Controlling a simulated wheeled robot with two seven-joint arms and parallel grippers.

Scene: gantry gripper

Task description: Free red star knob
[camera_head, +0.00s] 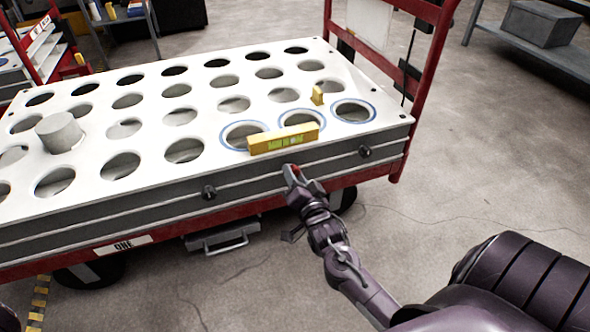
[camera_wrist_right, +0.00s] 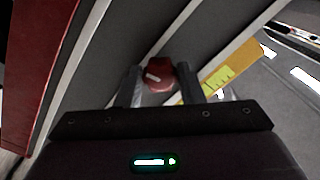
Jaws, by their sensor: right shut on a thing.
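The red star knob (camera_wrist_right: 159,74) sits on the grey side of the cart's layered top and has a white mark on its face. In the right wrist view it is between the two fingers of my right gripper (camera_wrist_right: 160,88), which is shut on it. In the head view my right gripper (camera_head: 293,172) reaches the front side of the cart top, and only a bit of the red knob (camera_head: 295,170) shows there. My left gripper is not in view.
Black knobs (camera_head: 209,192) (camera_head: 365,151) sit on the same side. Red cart rails (camera_head: 425,90) rise at the right.

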